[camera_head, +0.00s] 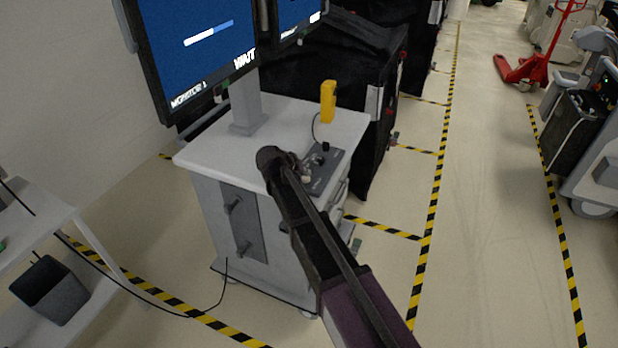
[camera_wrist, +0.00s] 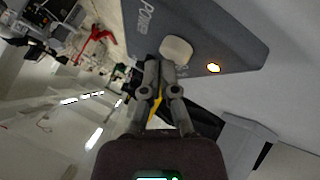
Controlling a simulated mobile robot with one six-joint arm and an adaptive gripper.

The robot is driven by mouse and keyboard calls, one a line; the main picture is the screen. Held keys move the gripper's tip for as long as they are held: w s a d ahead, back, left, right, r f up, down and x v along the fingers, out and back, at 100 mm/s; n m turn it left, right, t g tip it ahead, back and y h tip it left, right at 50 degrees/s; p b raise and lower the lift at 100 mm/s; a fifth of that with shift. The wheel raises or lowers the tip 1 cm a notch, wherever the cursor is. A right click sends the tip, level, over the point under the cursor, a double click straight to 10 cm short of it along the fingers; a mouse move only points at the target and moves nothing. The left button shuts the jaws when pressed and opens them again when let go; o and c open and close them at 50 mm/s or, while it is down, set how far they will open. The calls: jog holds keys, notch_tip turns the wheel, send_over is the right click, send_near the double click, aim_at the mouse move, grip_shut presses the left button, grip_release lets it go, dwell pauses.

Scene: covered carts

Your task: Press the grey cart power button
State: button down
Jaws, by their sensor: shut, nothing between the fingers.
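The grey cart (camera_head: 212,160) stands left of centre in the head view, with a dark control panel (camera_head: 325,172) on its top. In the wrist view the panel (camera_wrist: 225,38) carries the lettering "Power", a pale rounded button (camera_wrist: 176,50) and a small glowing yellow-white light (camera_wrist: 213,68). My gripper (camera_wrist: 160,64) is shut and empty, its fingertips at the lower left edge of the pale button. I cannot tell whether they touch it. In the head view my gripper (camera_head: 304,172) is over the panel's left part, and my arm hides some of the cart front.
A monitor (camera_head: 200,45) on the cart shows a blue screen with a progress bar and "WAIT". A yellow device (camera_head: 328,102) stands at the cart top's back. Black covered carts (camera_head: 340,75) stand behind.

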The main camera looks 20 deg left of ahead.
aim_at(308, 179)
notch_tip(308, 179, up, 6)
jog(key=p, duration=0.6)
dwell(0.5)
jog(key=shift+d, duration=0.5)
jog(key=s+d+f+m+g+y, duration=0.1)
jog(key=s+d+f+m+g, duration=0.2)
jog(key=d, duration=1.4)
jog(key=s+d+f+g, duration=0.2)
jog(key=s+d+g, duration=0.25)
jog(key=d, duration=1.25)
jog(key=s+d+m+y, duration=0.1)
jog(key=s+d+y, duration=0.1)
jog(key=s+d, duration=0.7)
jog(key=shift+d+f+g+y, duration=0.2)
jog(key=shift+f+g+y, duration=0.1)
jog(key=shift+g, duration=0.15)
